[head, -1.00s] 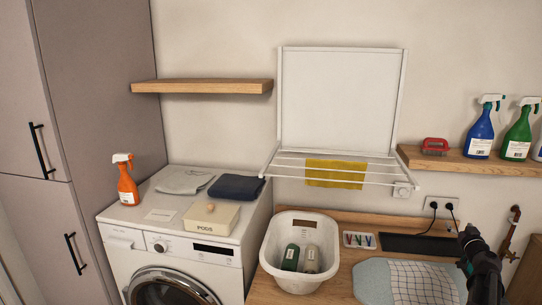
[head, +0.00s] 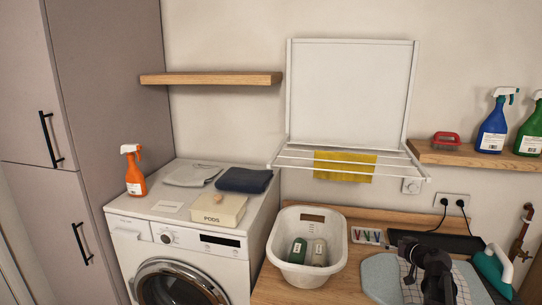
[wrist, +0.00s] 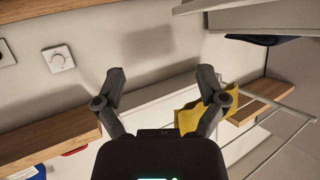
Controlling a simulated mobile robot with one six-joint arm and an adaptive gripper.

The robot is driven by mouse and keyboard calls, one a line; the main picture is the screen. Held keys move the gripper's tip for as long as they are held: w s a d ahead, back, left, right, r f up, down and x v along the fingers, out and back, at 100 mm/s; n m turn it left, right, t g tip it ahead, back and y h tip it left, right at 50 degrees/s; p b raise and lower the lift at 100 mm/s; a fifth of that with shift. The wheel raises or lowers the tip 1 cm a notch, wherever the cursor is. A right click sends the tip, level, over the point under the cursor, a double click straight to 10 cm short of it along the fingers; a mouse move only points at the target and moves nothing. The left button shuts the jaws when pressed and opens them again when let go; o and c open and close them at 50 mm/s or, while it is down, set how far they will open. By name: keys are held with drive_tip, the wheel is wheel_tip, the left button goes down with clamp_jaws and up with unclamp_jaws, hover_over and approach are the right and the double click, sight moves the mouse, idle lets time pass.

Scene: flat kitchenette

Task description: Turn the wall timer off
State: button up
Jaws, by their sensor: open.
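The wall timer (head: 411,186) is a small white dial on a square plate on the wall. It sits just below the right end of the drying rack and left of the power outlet. It also shows at the upper left of the wrist view (wrist: 58,58), where the scene appears upside down. My gripper (wrist: 161,74) is open, with nothing between its fingers, and apart from the timer. In the head view my dark arm is low at the right, over the ironing pad; its fingertips are hard to make out there. The dial's setting is too small to read.
The drying rack (head: 346,161) with a yellow cloth (head: 345,166) juts out beside the timer. A shelf (head: 460,155) with spray bottles is to its right. Plugs fill the outlet (head: 453,202). Below are a white basket (head: 283,243) and a teal iron (head: 493,268).

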drive_tip(key=s+a+f+g+b, duration=0.1)
drive_tip(key=s+a+f+g, duration=0.1)
drive_tip(key=a, duration=0.4)
drive_tip(key=s+a+f+g+b, duration=0.1)
drive_tip(key=s+a+f+g, duration=0.1)
drive_tip(key=a+f, duration=0.3)
drive_tip(key=s+a+f+g+b, duration=0.1)
drive_tip(key=s+a+f+g, duration=0.2)
drive_tip(key=a, duration=0.3)
drive_tip(key=shift+s+a+f+n+y, duration=0.3)
drive_tip(key=shift+s+f+n+y, duration=0.1)
drive_tip(key=shift+s+f, duration=0.3)
drive_tip(key=s+a+f+m+g+h+b, duration=0.1)
drive_tip(key=s+a+f+g+h, duration=0.1)
drive_tip(key=s, duration=0.4)
drive_tip(key=s+a+f+m+g+h+b, duration=0.1)
drive_tip(key=s+a+f+g+h+b, duration=0.1)
drive_tip(key=s+a+f+g, duration=0.2)
drive_tip(key=s+a+f, duration=0.1)
drive_tip(key=s, duration=0.2)
drive_tip(key=shift+f+h, duration=0.15)
drive_tip(key=shift+h, duration=0.15)
drive_tip(key=shift+s, duration=0.1)
drive_tip(key=shift+c, duration=0.2)
drive_tip(key=c, duration=0.4)
drive_tip(key=shift+c, duration=0.2)
